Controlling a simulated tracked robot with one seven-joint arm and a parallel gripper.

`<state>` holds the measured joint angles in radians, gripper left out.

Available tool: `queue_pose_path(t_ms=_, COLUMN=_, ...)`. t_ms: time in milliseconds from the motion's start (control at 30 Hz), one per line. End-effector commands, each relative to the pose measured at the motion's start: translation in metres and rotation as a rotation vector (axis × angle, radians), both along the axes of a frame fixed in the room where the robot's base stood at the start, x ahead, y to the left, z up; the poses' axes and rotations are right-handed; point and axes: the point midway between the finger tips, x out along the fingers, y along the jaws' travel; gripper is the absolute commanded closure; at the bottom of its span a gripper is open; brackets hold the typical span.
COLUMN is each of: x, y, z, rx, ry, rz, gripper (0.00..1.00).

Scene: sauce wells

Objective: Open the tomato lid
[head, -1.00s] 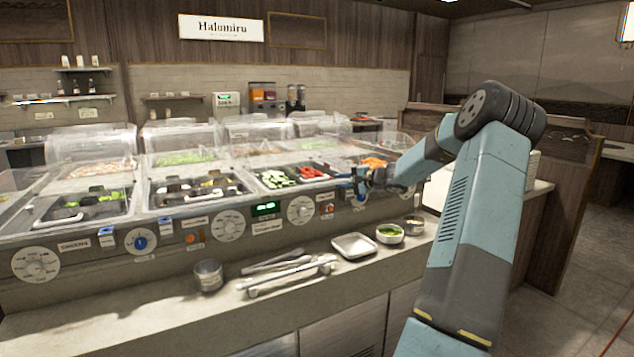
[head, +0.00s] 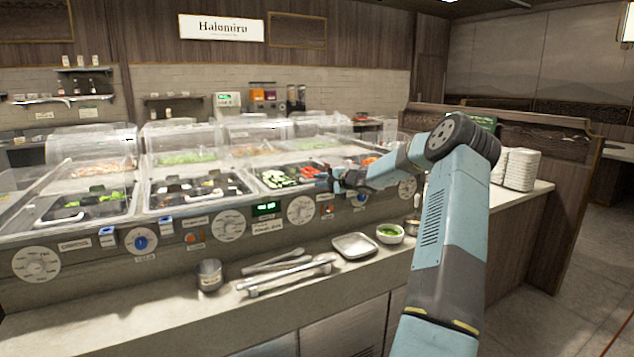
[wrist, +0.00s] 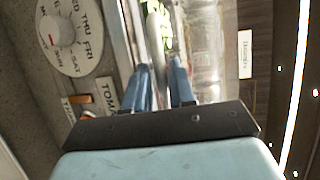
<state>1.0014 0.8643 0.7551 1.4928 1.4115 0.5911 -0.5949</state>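A label that starts "TOMA" (wrist: 108,97) sits on the counter front beside my gripper in the wrist view. My gripper (wrist: 159,64) has its two blue fingers apart, with a pale bar-like edge or handle (wrist: 157,72) showing between them; I cannot tell whether they touch it. Beyond it is a clear plastic cover (wrist: 205,50), probably the tomato lid. In the head view, my gripper (head: 335,181) is at the front edge of the well with red food (head: 309,171). My gripper partly hides that edge, and the lid's outline is unclear there.
Round dials (head: 300,210) and labels line the counter front. On the ledge below are a metal cup (head: 210,274), tongs (head: 285,277), a square tray (head: 355,245) and a bowl of greens (head: 390,234). White plates (head: 521,169) are stacked at right.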

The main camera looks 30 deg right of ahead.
Motion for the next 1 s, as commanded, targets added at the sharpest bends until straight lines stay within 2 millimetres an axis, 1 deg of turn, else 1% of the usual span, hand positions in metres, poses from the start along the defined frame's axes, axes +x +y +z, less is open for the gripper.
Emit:
queue_pose_path(t_ms=100, x=0.0092, y=0.0045, z=-0.0021, rx=0.001, ry=-0.001, rz=0.001, gripper=0.76)
queue_pose_path(t_ms=200, x=0.0124, y=0.0059, z=-0.003, rx=0.002, ry=0.0, rz=0.001, gripper=0.76)
queue_pose_path(t_ms=500, x=0.0136, y=0.0065, z=-0.003, rx=0.0, ry=0.0, rz=0.0, gripper=0.76)
queue_pose_path(t_ms=767, x=0.0134, y=0.0064, z=-0.0036, rx=0.0, ry=0.0, rz=0.0, gripper=1.0)
queue_pose_path(t_ms=1000, x=0.0132, y=0.0065, z=-0.0045, rx=0.0, ry=0.002, rz=0.001, gripper=1.0)
